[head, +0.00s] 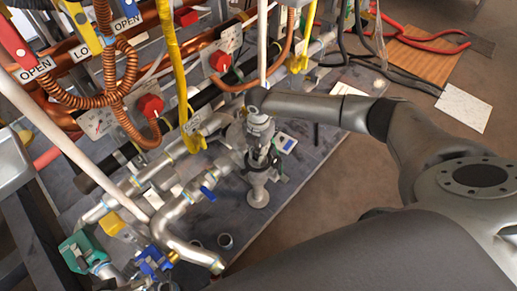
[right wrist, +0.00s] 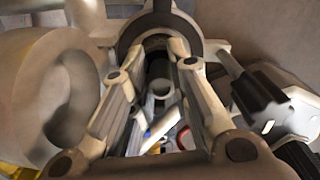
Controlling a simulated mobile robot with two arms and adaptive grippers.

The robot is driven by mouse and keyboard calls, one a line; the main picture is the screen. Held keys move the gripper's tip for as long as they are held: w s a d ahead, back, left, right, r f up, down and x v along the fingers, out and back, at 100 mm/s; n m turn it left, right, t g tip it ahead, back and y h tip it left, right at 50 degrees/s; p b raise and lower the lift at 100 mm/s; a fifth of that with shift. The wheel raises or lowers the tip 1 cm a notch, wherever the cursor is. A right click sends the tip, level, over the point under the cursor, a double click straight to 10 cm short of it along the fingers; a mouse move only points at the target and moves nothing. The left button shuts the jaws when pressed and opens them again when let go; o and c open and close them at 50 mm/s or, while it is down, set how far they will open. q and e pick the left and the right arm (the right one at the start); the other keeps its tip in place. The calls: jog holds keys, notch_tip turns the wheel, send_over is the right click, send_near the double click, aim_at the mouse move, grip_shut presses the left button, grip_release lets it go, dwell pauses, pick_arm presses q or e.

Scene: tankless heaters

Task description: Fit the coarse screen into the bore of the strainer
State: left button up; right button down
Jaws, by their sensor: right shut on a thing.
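My right gripper (head: 262,148) points down over the metal strainer (head: 257,195), which stands on the dark mat among the pipes. In the right wrist view its two fingers (right wrist: 158,52) close on a dark cylindrical piece, seemingly the coarse screen (right wrist: 158,68). A round metal collar (right wrist: 130,40) with a dark opening lies just beyond the fingertips. The fingers hide much of the piece, and I cannot tell how far it is inside the bore. My left gripper is not in view.
Silver pipes (head: 178,217) with blue-handled valves run left of the strainer. Copper pipes and red valve knobs (head: 150,105) stand behind. Red-handled pliers (head: 430,42) lie at the back right.

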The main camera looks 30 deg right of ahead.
jog(key=shift+f, duration=0.4)
jog(key=c, duration=1.4)
grip_release()
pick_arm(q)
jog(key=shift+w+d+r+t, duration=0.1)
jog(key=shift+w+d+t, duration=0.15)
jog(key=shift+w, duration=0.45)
pick_arm(e)
jog(key=shift+o, duration=0.2)
jog(key=shift+r, duration=0.1)
